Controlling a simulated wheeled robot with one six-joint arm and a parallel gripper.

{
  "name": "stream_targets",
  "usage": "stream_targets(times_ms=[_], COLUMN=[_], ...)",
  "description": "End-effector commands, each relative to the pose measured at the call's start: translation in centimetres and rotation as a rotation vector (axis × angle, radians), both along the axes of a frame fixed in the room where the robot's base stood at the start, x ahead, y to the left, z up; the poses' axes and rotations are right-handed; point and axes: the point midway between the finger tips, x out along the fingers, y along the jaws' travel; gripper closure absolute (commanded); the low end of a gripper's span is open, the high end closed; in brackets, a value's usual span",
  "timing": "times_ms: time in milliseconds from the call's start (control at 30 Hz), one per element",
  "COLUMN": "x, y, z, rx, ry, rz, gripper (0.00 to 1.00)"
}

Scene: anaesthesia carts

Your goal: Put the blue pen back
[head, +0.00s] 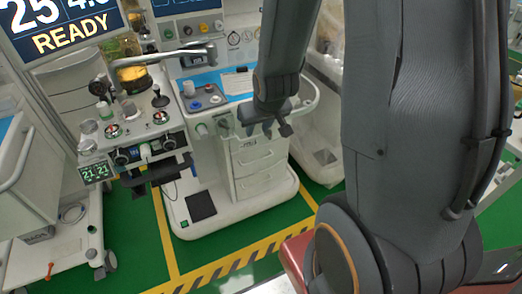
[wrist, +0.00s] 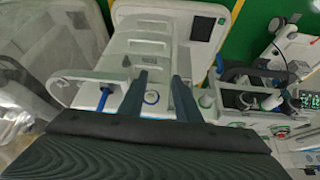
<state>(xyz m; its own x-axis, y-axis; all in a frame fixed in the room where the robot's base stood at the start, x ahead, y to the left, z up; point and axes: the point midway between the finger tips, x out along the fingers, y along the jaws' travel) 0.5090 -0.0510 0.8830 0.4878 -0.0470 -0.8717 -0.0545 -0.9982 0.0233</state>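My gripper (head: 268,127) is over the front edge of the white anaesthesia cart (head: 262,180) in the head view. In the wrist view its two dark fingers (wrist: 163,78) are apart, with nothing visibly held between them. I cannot make out the blue pen for certain in either view.
The cart's blue top (head: 238,85) holds a white sheet (head: 236,82) and a grey control box (head: 203,98). A module with gauges and a green display (head: 97,172) juts out at the left. Another white cart (head: 40,240) stands further left. Green floor lies in front.

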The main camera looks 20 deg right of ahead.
Motion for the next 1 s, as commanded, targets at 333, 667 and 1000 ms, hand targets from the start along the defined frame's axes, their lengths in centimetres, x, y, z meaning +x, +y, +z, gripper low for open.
stream_targets(times_ms=[333,667,1000], x=[-11.9,-14.0,-14.0], y=[4.7,5.2,5.2], z=[4.4,5.0,5.0], rx=[0.03,0.034,0.033], ry=[0.391,0.455,0.454], rz=[0.049,0.054,0.054], gripper=[0.69,0.69,0.69])
